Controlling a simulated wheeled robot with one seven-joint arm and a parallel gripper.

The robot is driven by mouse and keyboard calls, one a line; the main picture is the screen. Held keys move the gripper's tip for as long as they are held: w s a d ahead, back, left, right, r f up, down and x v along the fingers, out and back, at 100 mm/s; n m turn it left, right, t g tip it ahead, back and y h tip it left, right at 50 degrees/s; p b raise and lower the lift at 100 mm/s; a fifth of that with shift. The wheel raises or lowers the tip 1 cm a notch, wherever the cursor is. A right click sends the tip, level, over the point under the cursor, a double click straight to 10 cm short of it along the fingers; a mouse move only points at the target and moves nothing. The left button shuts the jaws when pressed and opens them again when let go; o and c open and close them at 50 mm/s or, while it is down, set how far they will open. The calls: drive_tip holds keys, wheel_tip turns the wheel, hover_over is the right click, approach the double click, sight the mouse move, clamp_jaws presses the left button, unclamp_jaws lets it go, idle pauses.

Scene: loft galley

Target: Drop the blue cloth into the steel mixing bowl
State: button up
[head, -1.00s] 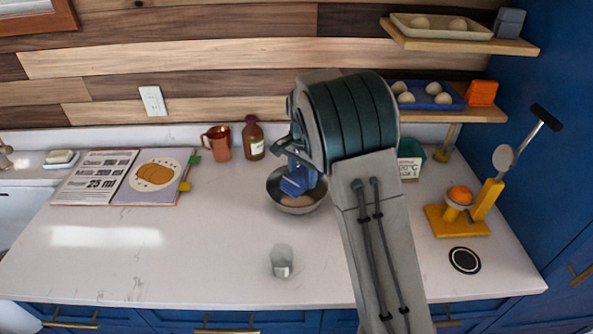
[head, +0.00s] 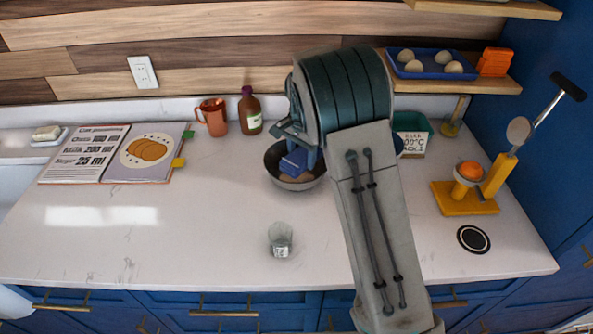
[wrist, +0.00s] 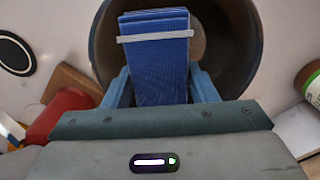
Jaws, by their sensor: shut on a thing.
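The blue cloth (head: 294,161) is a folded blue piece with a pale stripe across it, seen close up in the wrist view (wrist: 158,70). My gripper (head: 297,168) is shut on the cloth, with a finger on either side of it in the wrist view (wrist: 160,92). The steel mixing bowl (head: 277,175) stands on the white counter. The cloth is over the bowl's opening and seems to be at or inside its rim. The bowl's dark inner wall shows behind the cloth in the wrist view (wrist: 232,45). Whether the cloth touches the bowl cannot be told.
A brown bottle (head: 250,112) and a copper mug (head: 213,117) stand behind the bowl. A clear glass (head: 281,240) is in front. An open cookbook (head: 150,155) lies left; a yellow juicer stand (head: 465,198) is right. The counter's front left is clear.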

drive_tip(key=o, duration=1)
drive_tip(key=shift+o, duration=0.2)
wheel_tip(320, 180, up, 14)
drive_tip(key=b, duration=0.2)
